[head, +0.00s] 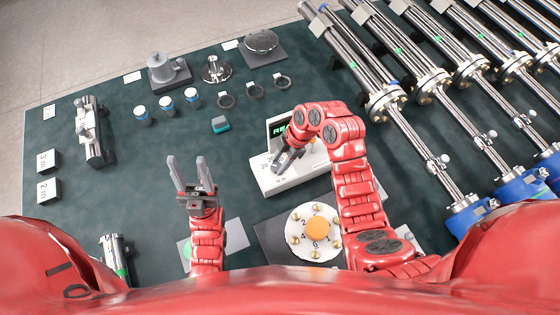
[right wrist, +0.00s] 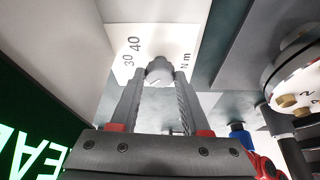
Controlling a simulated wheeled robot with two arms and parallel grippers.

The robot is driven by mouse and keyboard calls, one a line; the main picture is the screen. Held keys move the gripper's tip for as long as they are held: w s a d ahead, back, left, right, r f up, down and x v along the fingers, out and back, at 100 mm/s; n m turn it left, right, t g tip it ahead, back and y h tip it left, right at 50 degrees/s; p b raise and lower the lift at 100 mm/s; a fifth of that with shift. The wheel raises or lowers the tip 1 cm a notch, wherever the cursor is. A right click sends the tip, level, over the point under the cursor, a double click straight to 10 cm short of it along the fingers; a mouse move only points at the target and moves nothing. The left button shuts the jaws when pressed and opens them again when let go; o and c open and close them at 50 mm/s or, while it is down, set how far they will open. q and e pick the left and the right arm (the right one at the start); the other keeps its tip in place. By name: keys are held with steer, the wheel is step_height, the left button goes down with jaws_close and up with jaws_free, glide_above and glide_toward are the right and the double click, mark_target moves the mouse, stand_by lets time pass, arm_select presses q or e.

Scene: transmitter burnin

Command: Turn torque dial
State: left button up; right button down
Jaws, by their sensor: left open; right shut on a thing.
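The torque dial is a small grey knob (right wrist: 158,71) on a white panel (right wrist: 150,45) marked 30, 40 and N m. It sits between the fingertips of my right gripper (head: 284,160), which is shut on it. The panel belongs to a white box (head: 302,180) with a dark display (head: 277,127) showing green letters, partly covered by my right arm. My left gripper (head: 187,162) is open and empty, above the mat to the left of the box.
A round flange (head: 301,240) with numbered bolts and an orange centre lies in front of the box. A small teal block (head: 220,125), several rings and blue-banded jars (head: 167,106) stand behind. Long steel tube assemblies (head: 392,95) fill the right. The mat (head: 110,205) is clear at centre left.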

steer(key=shift+c, duration=1.9)
jaws_free()
steer(key=shift+d+r+p, duration=0.15)
steer(key=shift+r+p, duration=0.15)
steer(key=shift+r, duration=0.2)
steer(key=p+v, duration=0.4)
steer(key=v, duration=1.2)
steer(key=shift+w, duration=0.2)
steer(key=shift+d, duration=0.15)
